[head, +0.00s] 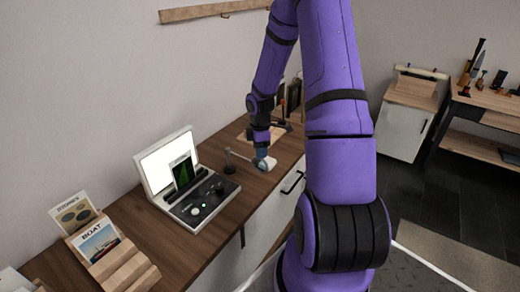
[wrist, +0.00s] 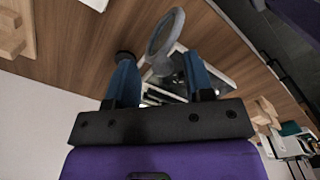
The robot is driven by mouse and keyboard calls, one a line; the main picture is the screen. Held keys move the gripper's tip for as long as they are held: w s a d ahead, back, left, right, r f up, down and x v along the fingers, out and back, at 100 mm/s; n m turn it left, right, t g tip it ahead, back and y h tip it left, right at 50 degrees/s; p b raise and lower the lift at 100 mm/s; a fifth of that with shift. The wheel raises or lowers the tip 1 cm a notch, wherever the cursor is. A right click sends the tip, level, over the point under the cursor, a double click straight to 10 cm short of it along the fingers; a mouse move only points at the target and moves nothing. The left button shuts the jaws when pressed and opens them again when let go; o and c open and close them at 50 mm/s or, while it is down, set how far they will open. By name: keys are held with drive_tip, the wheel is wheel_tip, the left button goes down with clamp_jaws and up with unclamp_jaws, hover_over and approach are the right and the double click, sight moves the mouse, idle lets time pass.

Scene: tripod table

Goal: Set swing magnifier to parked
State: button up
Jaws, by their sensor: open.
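The swing magnifier (head: 229,158) stands on the wooden bench, with a dark post and a thin arm reaching right to a pale round head under my gripper (head: 262,155). In the wrist view its grey ring (wrist: 153,40) shows just beyond the fingertips, and its stem end lies between them. My gripper (wrist: 160,62) is open, with one blue finger on each side of the stem end. I cannot tell whether either finger touches it. In the head view my wrist partly covers the magnifier's head.
A light box with a lit white panel (head: 157,160) and a dark control panel (head: 222,188) stands left of the magnifier. Wooden card holders (head: 118,262) are at the front left. Books (head: 293,97) stand behind my arm. Bare bench top (head: 150,225) lies between holders and light box.

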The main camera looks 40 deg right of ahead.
wheel_tip(320, 180, up, 11)
drive_tip(key=shift+f, duration=0.2)
idle(0.7)
drive_tip(key=s+a+r+m+t+h, duration=0.1)
drive_tip(key=s+a+r+m, duration=0.2)
drive_tip(key=a+r, duration=0.45)
drive_tip(key=s+a+r+m+t+h, duration=0.1)
drive_tip(key=s+a+r+m, duration=0.15)
drive_tip(key=a+r, duration=0.5)
drive_tip(key=s+a+r+m+t+y, duration=0.1)
drive_tip(key=s+a+r+m, duration=0.2)
drive_tip(key=s, duration=0.5)
drive_tip(key=s+a+r+m+t+y, duration=0.1)
drive_tip(key=s+a+r+m+t, duration=0.1)
drive_tip(key=s+a+r, duration=0.4)
drive_tip(key=shift+s+a+r+m, duration=0.2)
drive_tip(key=shift+s+r+m, duration=0.25)
drive_tip(key=shift+s, duration=0.65)
idle(0.7)
